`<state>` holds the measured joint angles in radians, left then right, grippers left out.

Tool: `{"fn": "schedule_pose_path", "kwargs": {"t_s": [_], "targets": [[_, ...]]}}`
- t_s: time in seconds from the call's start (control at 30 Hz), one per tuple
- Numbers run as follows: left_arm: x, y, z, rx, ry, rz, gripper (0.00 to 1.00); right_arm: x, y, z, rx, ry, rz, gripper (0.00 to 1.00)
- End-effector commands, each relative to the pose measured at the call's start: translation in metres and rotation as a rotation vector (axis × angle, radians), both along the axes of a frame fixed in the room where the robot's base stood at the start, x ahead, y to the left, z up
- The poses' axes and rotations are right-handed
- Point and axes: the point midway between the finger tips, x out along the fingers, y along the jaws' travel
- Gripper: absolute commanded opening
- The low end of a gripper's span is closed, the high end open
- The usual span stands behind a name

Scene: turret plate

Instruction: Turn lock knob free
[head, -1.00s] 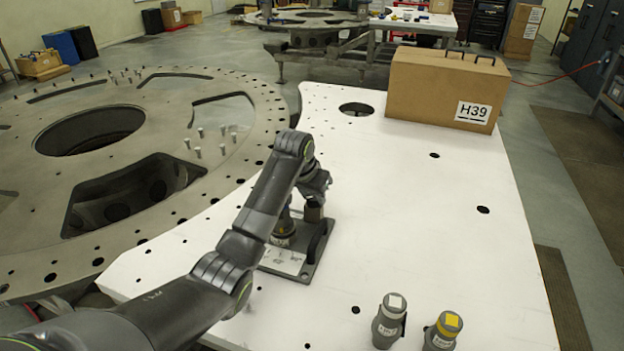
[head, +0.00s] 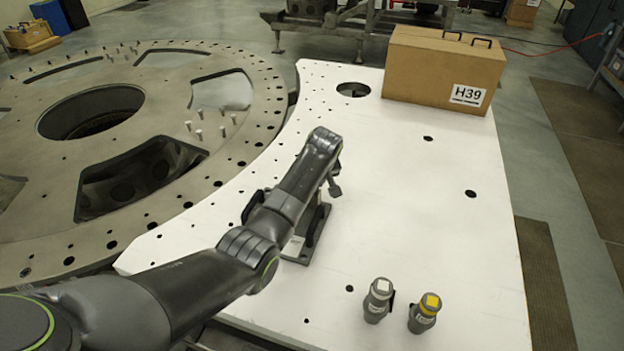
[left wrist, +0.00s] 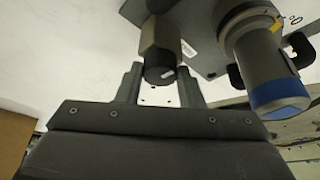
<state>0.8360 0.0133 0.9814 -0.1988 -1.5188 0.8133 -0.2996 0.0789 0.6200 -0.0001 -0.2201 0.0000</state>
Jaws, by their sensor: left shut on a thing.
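My left gripper (left wrist: 160,92) is shut on the lock knob (left wrist: 158,62), a dark round-ended piece with a brownish block-like side, seen between the two fingers in the left wrist view. A grey cylinder with a blue end (left wrist: 265,62) stands beside it in a dark fixture (left wrist: 208,38). In the head view the fixture (head: 312,232) sits on the white plate (head: 420,215), mostly hidden behind my left arm. The left fingertips and the knob are hard to make out there. My right gripper is not in view.
Two grey cylinders, one white-topped (head: 379,300) and one yellow-topped (head: 425,313), stand near the plate's front edge. A cardboard box marked H39 (head: 430,65) stands at the back. The large turret ring (head: 215,215) lies to the left. The plate's right side is clear.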

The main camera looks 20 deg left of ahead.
Motion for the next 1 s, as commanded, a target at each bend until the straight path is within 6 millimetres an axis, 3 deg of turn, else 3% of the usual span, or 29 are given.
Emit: {"fn": "schedule_pose_path", "kwargs": {"t_s": [0.3, 0.8, 0.83, 1.0], "targets": [[0.0015, -0.0004, 0.0016, 0.000, -0.004, 0.107, 0.11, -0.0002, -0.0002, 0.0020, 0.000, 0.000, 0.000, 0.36], [0.0014, -0.0003, 0.0012, -0.001, -0.003, 0.126, 0.11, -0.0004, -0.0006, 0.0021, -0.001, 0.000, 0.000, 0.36], [0.0014, -0.0003, 0.0012, -0.001, -0.003, 0.126, 0.35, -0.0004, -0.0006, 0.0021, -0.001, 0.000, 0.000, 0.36], [0.0011, -0.0003, 0.0008, -0.001, -0.002, 0.125, 0.56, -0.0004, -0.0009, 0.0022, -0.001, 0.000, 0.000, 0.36]]}}
